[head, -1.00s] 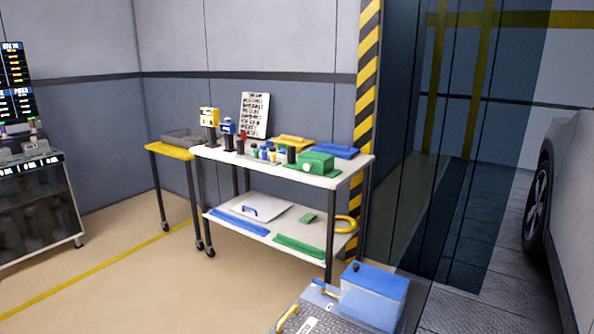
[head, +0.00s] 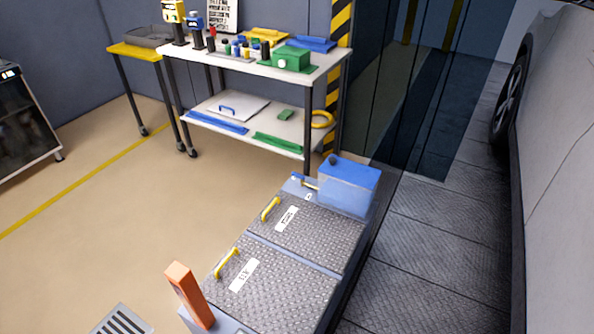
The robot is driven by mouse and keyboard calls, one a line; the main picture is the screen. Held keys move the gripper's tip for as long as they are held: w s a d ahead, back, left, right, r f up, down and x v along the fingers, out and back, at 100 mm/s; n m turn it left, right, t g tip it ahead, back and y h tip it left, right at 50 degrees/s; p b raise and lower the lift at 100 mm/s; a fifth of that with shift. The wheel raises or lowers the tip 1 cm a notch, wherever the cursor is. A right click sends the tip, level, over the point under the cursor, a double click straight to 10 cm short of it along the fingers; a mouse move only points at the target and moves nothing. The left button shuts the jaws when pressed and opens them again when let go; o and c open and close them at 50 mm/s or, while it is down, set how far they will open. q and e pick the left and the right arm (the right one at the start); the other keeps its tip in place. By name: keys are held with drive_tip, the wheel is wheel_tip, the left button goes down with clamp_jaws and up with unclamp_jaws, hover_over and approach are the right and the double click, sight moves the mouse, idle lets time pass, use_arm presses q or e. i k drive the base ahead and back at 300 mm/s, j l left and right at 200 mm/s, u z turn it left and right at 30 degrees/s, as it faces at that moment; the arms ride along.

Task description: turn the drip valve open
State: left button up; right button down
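A blue-lidded tank (head: 348,182) with a dark cap on top stands at the far end of a low platform with metal tread plates. No other drip valve can be made out. Neither of my grippers is in view.
The low platform has two tread plates (head: 290,285) with yellow handles, and an orange post (head: 190,295) at its near end. A floor grate (head: 122,322) lies at the lower left. A white-topped cart (head: 325,60) with bottles stands behind. A car (head: 565,170) is at right.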

sight(302, 177)
drive_tip(key=l+z, duration=0.1)
drive_tip(key=z, duration=0.35)
drive_tip(key=i+l+z, duration=0.1)
drive_tip(key=z, duration=0.75)
drive_tip(key=i+l+z, duration=0.1)
drive_tip(key=z, duration=0.3)
drive_tip(key=i+j+u, duration=0.1)
drive_tip(key=i+u, duration=0.2)
drive_tip(key=i, duration=0.5)
drive_tip(key=i+l+u, duration=0.1)
drive_tip(key=i+u, duration=0.15)
drive_tip(key=i, duration=1.95)
drive_tip(key=i+u, duration=0.2)
drive_tip(key=i, duration=0.3)
drive_tip(key=i+u, duration=0.2)
drive_tip(key=i, duration=0.35)
drive_tip(key=i+l+u, duration=0.2)
drive_tip(key=i, duration=0.3)
